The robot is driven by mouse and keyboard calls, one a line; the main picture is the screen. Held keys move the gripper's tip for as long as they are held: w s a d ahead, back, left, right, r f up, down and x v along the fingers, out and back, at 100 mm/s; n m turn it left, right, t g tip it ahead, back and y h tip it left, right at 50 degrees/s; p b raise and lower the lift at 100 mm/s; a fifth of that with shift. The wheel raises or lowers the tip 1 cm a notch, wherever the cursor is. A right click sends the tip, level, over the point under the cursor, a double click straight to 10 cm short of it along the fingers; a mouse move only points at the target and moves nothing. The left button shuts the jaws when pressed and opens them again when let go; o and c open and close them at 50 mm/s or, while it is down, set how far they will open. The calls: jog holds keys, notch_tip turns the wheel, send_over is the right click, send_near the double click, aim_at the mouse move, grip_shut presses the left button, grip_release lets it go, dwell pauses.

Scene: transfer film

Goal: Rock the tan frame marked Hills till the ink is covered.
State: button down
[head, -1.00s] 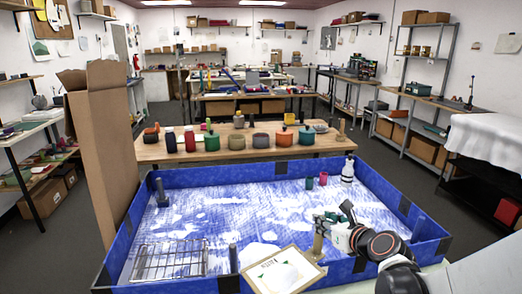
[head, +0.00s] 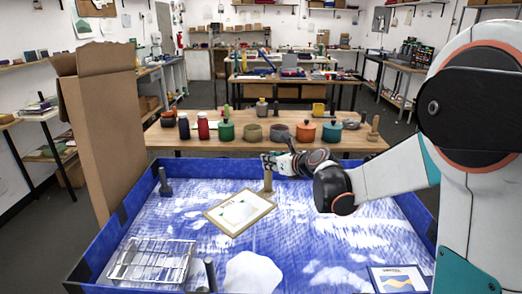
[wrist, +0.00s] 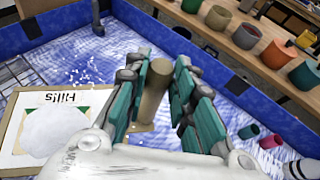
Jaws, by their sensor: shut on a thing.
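The tan frame marked Hills (head: 239,213) is over the blue-walled tray (head: 160,210), set at a slant in the head view. Its face carries a large pale patch with green at the corners. In the wrist view the frame (wrist: 18,140) is at the left, its word upside down. A tan round post (wrist: 154,90) stands at the frame's edge. My gripper (wrist: 153,95) is shut on this post, a finger on each side. I cannot tell if the frame touches the tray floor.
A wire rack (head: 150,262), a pale patch (head: 252,273) and another frame with blue waves (head: 398,280) are in the near part of the tray. Dark posts (head: 164,181) stand near its edges. A table with pots (head: 305,131) is behind it, and a tall cardboard box (head: 98,130) at the left.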

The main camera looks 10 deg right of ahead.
jog(key=shift+w+a+r, duration=0.1)
jog(key=shift+w+r, duration=0.05)
jog(key=shift+w, duration=0.3)
jog(key=shift+w+a+r, duration=0.1)
jog(key=shift+w, duration=0.3)
notch_tip(320, 180, down, 3)
jog(key=shift+r+b, duration=0.1)
jog(key=shift+b, duration=0.95)
jog(key=g+h+p, duration=0.1)
jog(key=g+p, duration=0.1)
jog(key=p, duration=0.1)
